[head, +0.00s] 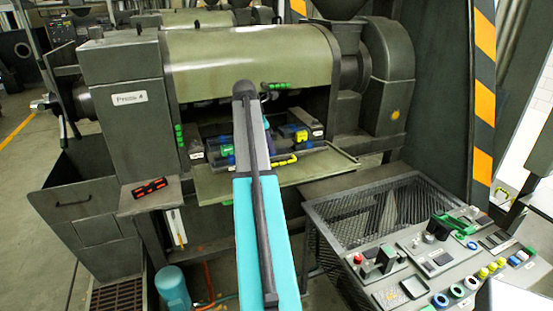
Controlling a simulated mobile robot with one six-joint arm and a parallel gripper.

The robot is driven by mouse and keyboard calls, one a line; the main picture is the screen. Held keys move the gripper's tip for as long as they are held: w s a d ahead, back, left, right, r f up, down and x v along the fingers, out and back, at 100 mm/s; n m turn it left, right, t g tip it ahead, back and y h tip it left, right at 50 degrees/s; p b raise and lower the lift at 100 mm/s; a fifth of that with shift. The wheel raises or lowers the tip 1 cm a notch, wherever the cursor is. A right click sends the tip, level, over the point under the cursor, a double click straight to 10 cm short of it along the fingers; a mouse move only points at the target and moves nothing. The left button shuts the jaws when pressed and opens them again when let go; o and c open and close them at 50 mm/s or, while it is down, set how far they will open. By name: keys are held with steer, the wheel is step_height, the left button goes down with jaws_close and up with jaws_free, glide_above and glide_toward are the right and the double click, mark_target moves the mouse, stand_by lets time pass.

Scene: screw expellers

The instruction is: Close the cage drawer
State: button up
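The press (245,62), labelled Press 4, has its front opening below a rounded olive cover. A dark drawer-like unit with a yellow handle (284,161) shows in that opening, and I take it to be the cage drawer. It seems to stick out a little over the front shelf; how far is unclear. Blue, yellow and green parts show behind the handle. My arm crosses the middle of the view and hides part of the opening. My gripper is hidden behind the arm, so its state does not show.
A flat olive shelf (225,187) juts out below the opening. A red and black tool (150,187) lies on a ledge at left. A mesh-topped table (345,222) and a control panel (400,283) stand at right. A teal cylinder (172,290) stands on the floor.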

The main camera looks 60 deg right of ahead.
mark_target(277, 165)
steer(key=shift+p+x, duration=1.4)
steer(key=shift+x, duration=3.65)
jaws_close()
